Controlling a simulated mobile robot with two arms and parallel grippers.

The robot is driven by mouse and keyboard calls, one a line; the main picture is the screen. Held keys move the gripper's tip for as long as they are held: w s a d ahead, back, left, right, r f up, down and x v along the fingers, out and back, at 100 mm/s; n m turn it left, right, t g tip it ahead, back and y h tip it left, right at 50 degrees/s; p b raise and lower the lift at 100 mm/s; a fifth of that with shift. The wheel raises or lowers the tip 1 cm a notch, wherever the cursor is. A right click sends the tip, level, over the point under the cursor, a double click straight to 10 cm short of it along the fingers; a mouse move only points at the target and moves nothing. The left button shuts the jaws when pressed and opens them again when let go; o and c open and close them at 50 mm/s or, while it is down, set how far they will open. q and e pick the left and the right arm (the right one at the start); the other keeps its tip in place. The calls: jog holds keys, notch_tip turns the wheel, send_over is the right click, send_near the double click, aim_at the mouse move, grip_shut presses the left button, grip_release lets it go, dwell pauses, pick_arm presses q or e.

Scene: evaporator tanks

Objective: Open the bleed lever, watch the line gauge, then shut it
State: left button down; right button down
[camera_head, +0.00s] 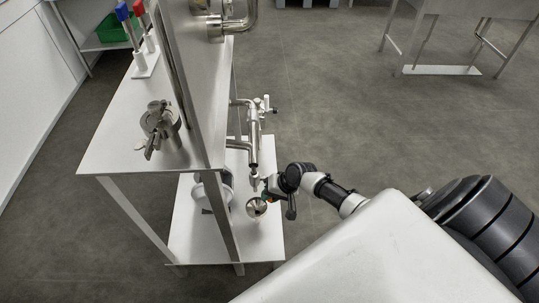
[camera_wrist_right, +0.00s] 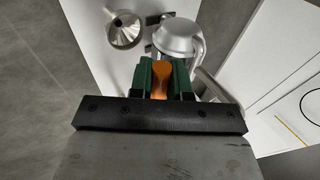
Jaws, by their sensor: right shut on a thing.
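My right gripper (camera_head: 265,192) reaches in from the right beside the vertical steel pipe (camera_head: 254,145), above the lower shelf. In the right wrist view, its green fingers (camera_wrist_right: 160,80) are shut on an orange lever handle (camera_wrist_right: 160,78), which shows between them. The lever's pivot and how far it is turned are hidden by the gripper. I cannot make out a gauge face in either view. My left gripper is not in view.
A steel funnel (camera_head: 257,207) is beside the gripper over the lower white shelf (camera_head: 262,240); it also shows in the wrist view (camera_wrist_right: 125,30). A clamp fitting (camera_head: 160,128) stands on the upper shelf (camera_head: 110,135). Open floor (camera_head: 350,110) lies to the right.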

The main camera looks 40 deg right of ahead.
jog(key=shift+w, duration=0.1)
jog(key=c, duration=1.1)
grip_release()
jog(key=shift+p+v, duration=1.25)
jog(key=shift+v, duration=4.2)
